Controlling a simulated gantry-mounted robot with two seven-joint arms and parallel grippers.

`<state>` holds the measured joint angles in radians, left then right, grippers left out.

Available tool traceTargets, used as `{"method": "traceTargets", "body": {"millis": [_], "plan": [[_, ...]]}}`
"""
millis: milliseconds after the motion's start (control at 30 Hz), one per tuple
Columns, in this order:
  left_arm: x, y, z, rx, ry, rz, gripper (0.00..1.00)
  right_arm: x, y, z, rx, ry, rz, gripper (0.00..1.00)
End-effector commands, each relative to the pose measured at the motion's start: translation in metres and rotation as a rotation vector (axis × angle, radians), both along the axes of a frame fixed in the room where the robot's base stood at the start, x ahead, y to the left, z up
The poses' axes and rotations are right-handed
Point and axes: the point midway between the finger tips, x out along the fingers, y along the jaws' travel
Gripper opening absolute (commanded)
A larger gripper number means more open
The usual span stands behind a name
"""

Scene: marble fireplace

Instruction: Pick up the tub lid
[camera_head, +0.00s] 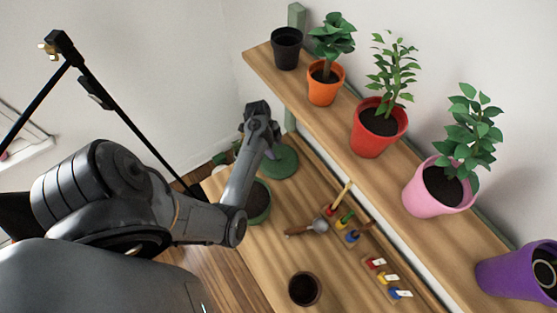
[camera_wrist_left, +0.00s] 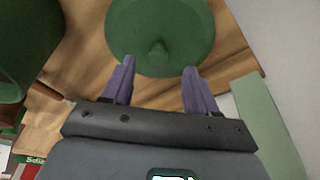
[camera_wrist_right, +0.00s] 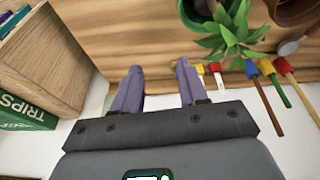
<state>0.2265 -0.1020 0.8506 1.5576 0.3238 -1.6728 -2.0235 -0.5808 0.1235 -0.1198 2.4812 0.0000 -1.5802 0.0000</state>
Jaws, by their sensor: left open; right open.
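The tub lid is a round dark green disc with a small knob, lying on the wooden surface. In the head view the lid (camera_head: 283,164) is beside the end of my left arm. In the left wrist view the lid (camera_wrist_left: 160,28) is just ahead of my left gripper (camera_wrist_left: 158,69), whose purple fingers are open and empty, with the knob between and slightly beyond the tips. The green tub (camera_head: 262,203) stands nearby, partly hidden by my left arm. My right gripper (camera_wrist_right: 159,68) is open and empty; it does not show in the head view.
A shelf (camera_head: 340,130) holds several potted plants. A small brown pot (camera_head: 304,289), a trowel (camera_head: 318,226) and coloured labels lie on the lower surface. In the right wrist view a leafy plant (camera_wrist_right: 225,30) and a wooden box (camera_wrist_right: 45,55) flank my gripper.

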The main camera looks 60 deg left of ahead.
Motion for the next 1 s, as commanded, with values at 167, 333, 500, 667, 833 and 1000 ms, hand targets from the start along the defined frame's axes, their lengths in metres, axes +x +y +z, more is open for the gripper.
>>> {"method": "traceTargets", "body": {"millis": [167, 333, 500, 667, 833, 1000], "plan": [[0.005, -0.01, -0.023, -0.003, 0.003, 0.0, 0.58, 0.0, 0.001, -0.001, 0.005, 0.0, -0.004, 0.43], [0.008, -0.013, -0.038, -0.003, 0.002, -0.001, 0.58, 0.0, 0.002, -0.003, 0.007, 0.0, -0.005, 0.43], [0.008, -0.013, -0.04, 0.0, 0.001, -0.001, 0.58, 0.0, 0.002, -0.003, 0.007, 0.0, -0.005, 0.43], [0.008, -0.013, -0.04, 0.0, 0.001, 0.0, 0.54, 0.0, 0.002, -0.003, 0.007, 0.0, -0.004, 0.43], [0.008, -0.013, -0.04, 0.0, 0.002, -0.001, 0.28, 0.0, 0.001, -0.004, 0.004, 0.001, -0.003, 0.43], [0.008, -0.013, -0.04, 0.0, 0.002, -0.001, 0.01, 0.0, 0.0, -0.004, -0.001, 0.0, 0.001, 0.43]]}}
